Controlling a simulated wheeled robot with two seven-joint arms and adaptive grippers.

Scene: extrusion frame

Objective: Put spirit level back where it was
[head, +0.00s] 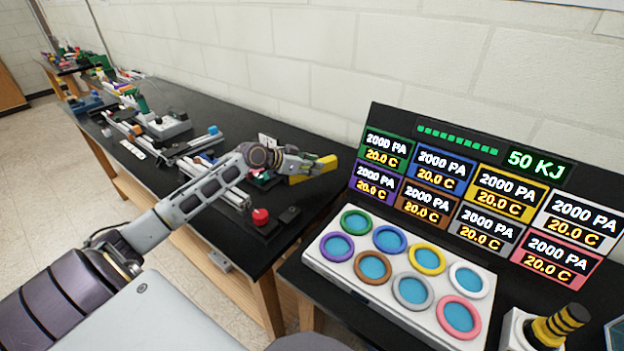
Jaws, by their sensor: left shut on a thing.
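The spirit level is a yellow bar (326,164) above the black bench at picture centre. My left gripper (308,166) is shut on its left part and holds it; the grey fingers hide some of it. Whether the bar touches anything beneath it I cannot tell. My left arm reaches in from the lower left over the bench's front edge. My right gripper is not in the head view.
A black bench (300,217) runs to the far left with several devices and rails on it. A red button (260,216) stands near its front edge. At right are a white panel with coloured rings (330,268), a display board (470,131) and a black-yellow striped knob (560,324).

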